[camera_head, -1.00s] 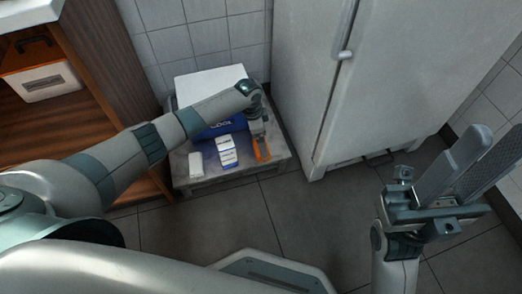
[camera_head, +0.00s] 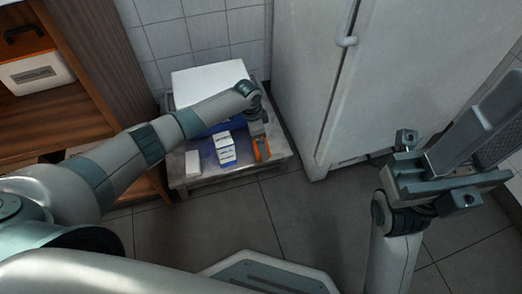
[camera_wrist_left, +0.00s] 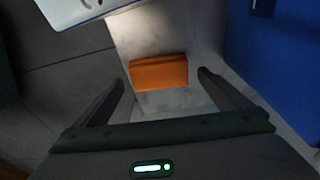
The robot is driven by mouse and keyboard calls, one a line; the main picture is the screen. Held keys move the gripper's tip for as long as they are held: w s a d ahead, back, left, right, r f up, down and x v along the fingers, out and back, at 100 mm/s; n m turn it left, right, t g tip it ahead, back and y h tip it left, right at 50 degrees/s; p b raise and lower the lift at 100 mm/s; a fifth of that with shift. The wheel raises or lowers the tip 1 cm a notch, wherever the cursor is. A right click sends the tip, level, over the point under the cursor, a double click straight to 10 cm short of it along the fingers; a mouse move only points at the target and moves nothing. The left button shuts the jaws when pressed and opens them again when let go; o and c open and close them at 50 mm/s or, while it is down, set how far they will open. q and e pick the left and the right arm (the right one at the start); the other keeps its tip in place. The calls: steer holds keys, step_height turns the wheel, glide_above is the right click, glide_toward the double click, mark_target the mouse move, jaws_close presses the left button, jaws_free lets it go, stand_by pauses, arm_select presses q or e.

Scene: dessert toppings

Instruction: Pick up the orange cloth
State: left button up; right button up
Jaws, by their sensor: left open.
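The orange cloth (camera_head: 266,152) is a small folded piece lying near the right front of a low grey table. In the left wrist view the orange cloth (camera_wrist_left: 158,72) is a flat rectangle ahead of the palm. My left gripper (camera_head: 262,146) is over it, with its fingers pointing down. In the wrist view the left gripper (camera_wrist_left: 160,82) is open, with one finger on either side of the cloth and visible gaps. I cannot tell its exact height above the table. My right gripper (camera_head: 503,112) is raised at the right, with its fingers apart and empty.
The low table (camera_head: 235,176) also holds a white-lidded blue box (camera_head: 196,88), small blue-and-white packs (camera_head: 224,149) and a white block (camera_head: 193,163). A white fridge (camera_head: 305,85) stands close on the right. A wooden shelf (camera_head: 85,115) is on the left.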

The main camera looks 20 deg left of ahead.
arm_select(q)
steer(key=shift+w+d+f+b, duration=0.1)
steer(key=shift+d+f+b, duration=0.05)
steer(key=shift+f+b, duration=0.5)
steer(key=shift+c, duration=0.3)
steer(key=c, duration=1.1)
